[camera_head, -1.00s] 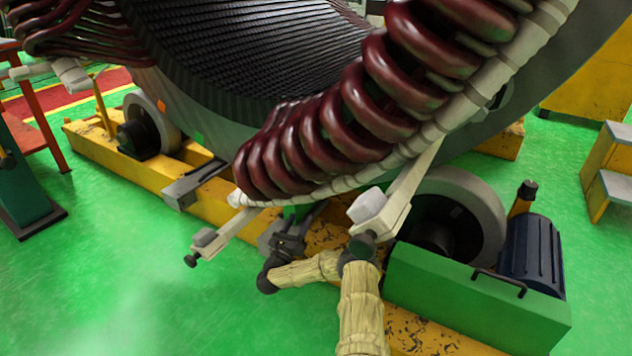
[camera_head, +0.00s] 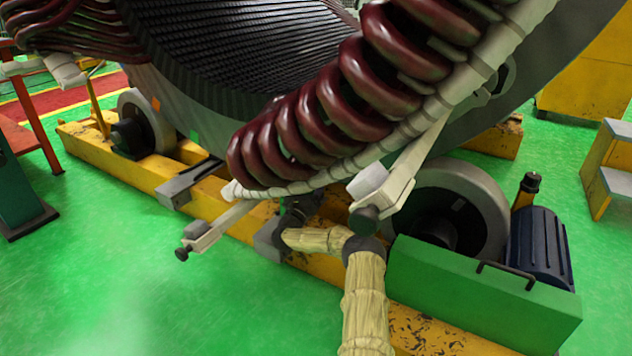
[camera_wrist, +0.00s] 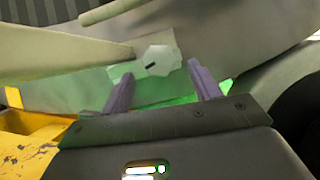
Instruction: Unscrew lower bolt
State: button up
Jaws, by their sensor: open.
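A pale, many-sided bolt head (camera_wrist: 158,60) with a short dark mark shows in the wrist view, on a light plate against the grey stator ring (camera_wrist: 230,38). My gripper (camera_wrist: 160,70) is open and empty. Its two purple-grey fingers point at the bolt, one to the lower left and one to the lower right, and do not appear to touch it. In the head view my gripper (camera_head: 294,210) is dark and partly hidden under the dark red coils (camera_head: 300,130). The bolt cannot be made out there.
Pale bracket arms with dark end knobs stick out on both sides of my gripper, one at left (camera_head: 210,230) and one at right (camera_head: 395,190). A yellow base beam (camera_head: 240,215) runs below. A green box (camera_head: 470,285) and a roller (camera_head: 480,215) stand at right.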

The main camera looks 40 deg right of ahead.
jog(key=shift+b+x, duration=0.95)
jog(key=shift+x, duration=1.4)
jog(key=c, duration=1)
